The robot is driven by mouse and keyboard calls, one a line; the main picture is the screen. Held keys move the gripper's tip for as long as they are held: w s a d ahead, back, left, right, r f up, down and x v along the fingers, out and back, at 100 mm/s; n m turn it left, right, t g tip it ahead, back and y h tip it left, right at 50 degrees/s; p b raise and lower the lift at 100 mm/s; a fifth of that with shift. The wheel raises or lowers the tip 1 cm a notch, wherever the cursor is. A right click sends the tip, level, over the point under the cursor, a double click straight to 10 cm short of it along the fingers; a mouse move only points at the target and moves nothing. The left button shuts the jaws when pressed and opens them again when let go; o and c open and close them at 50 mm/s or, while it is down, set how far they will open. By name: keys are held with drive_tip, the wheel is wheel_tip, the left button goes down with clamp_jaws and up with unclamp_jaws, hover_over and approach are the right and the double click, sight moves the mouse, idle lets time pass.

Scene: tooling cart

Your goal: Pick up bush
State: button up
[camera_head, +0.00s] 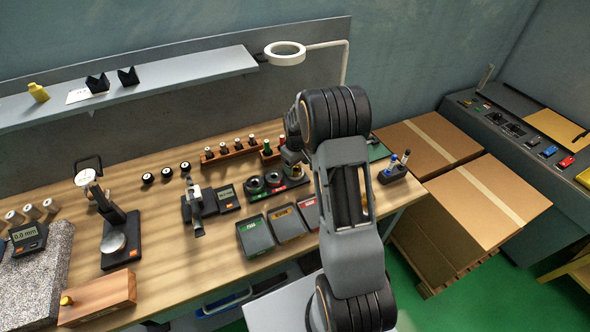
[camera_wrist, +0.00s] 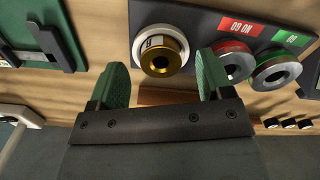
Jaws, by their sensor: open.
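The bush looks to be a brass-coloured ring (camera_wrist: 160,58) seated in a white ring on a dark plate (camera_wrist: 205,17) in the wrist view. My gripper (camera_wrist: 163,82) has two green fingertips spread wide and empty. The bush shows beyond the gap between the fingertips, nearer the top of the picture, and no contact shows. In the head view the gripper (camera_head: 291,160) is low over the right end of the dark plate, partly behind my arm. I cannot make out the bush clearly there.
Coloured-label trays (camera_head: 288,222) lie in front. A pen holder (camera_head: 393,172) is to the right.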

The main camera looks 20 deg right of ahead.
drive_tip(key=shift+f, duration=1)
drive_tip(key=shift+c, duration=0.4)
drive_tip(key=c, duration=1.1)
drive_tip(key=shift+r, duration=0.1)
drive_tip(key=shift+c, duration=0.2)
